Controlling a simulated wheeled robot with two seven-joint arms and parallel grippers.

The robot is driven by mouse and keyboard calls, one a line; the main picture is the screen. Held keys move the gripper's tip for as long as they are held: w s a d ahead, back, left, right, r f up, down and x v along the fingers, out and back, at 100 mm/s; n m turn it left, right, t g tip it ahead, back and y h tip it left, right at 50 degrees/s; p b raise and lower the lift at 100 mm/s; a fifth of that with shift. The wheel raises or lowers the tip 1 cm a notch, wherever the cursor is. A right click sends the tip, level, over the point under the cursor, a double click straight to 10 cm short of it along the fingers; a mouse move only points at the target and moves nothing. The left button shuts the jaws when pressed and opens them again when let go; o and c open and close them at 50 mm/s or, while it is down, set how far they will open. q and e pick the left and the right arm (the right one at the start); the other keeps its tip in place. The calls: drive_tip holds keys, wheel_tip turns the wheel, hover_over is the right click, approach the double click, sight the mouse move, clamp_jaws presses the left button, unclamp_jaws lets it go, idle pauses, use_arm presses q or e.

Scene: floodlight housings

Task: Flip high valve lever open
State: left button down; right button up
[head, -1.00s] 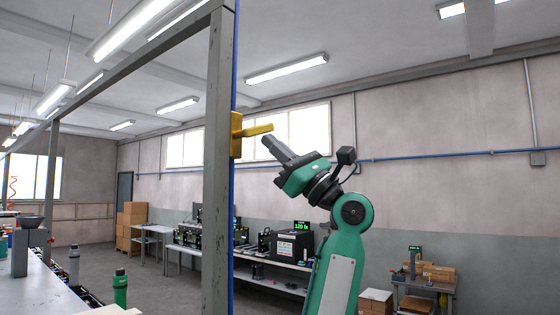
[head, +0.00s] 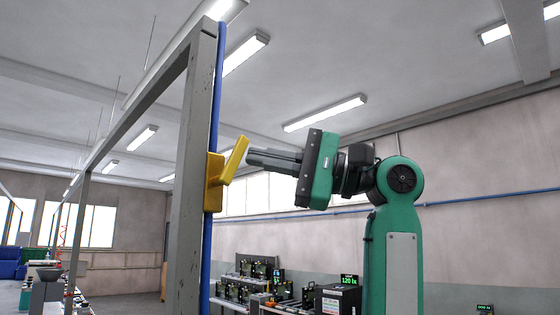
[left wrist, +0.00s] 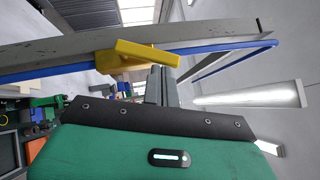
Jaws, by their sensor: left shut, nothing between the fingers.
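The yellow valve (head: 214,180) sits high on a grey upright post, on a blue pipe. Its yellow lever (head: 235,158) slants steeply up and to the right. My left gripper (head: 250,157) is level, just right of the lever, its dark fingers shut and empty. The fingertips are at or very near the lever; I cannot tell if they touch. In the left wrist view the lever (left wrist: 148,52) lies across the ends of the fingers (left wrist: 158,72), which hide part of the valve area. My right gripper is not in view.
The grey post (head: 188,200) and blue pipe (head: 208,255) stand left of my gripper, with a grey beam (head: 135,100) running off the post's top. Shelves with black units (head: 258,268) are low in the background. The air right of the post is free apart from my arm.

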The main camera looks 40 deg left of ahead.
use_arm(q)
drive_tip(key=shift+s+r+n+h+p, duration=0.4)
drive_tip(key=shift+s+r+n+p, duration=0.1)
drive_tip(key=shift+s+r, duration=0.35)
drive_tip(key=shift+s, duration=0.1)
idle(0.4)
